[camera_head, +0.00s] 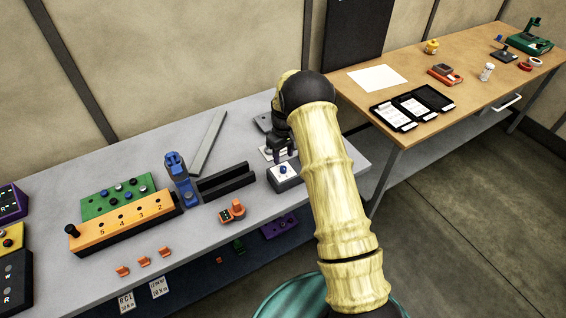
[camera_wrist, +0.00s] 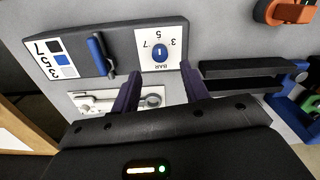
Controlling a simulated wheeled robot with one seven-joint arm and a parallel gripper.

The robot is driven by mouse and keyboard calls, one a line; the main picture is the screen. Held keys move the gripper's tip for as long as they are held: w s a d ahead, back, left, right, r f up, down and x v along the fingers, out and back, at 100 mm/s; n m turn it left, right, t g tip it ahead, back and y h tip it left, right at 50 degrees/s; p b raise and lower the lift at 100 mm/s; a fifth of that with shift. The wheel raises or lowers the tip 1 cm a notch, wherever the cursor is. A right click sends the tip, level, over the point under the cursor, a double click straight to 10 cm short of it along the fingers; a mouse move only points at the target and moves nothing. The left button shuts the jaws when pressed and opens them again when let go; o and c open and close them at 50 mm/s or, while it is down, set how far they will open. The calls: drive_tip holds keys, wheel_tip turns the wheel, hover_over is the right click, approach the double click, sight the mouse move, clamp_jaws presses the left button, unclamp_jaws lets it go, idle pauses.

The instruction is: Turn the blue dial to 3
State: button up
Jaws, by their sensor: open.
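The blue dial (camera_wrist: 159,54) sits on a white face marked 3, 5, 7 and BAR in the wrist view. In the head view the blue dial (camera_head: 283,169) is on top of a small grey box (camera_head: 287,180) near the bench's right end. I cannot tell which number it points to. My gripper (camera_wrist: 161,88) is open and empty, its two purple fingers apart and spread to either side below the dial in the wrist view. In the head view my gripper (camera_head: 279,157) is just behind the dial, partly hidden by my arm. Contact with the dial is not visible.
Beside the dial is a dark plate with a blue lever (camera_wrist: 97,52) and a 7-5-3 colour chart (camera_wrist: 50,60). A black slotted block (camera_head: 226,180) and a blue clamp (camera_head: 179,177) stand to the left.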

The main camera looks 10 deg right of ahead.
sight(283, 168)
wheel_tip(283, 168, down, 6)
drive_tip(key=shift+f+p, duration=0.1)
drive_tip(key=shift+p, duration=0.8)
clamp_jaws()
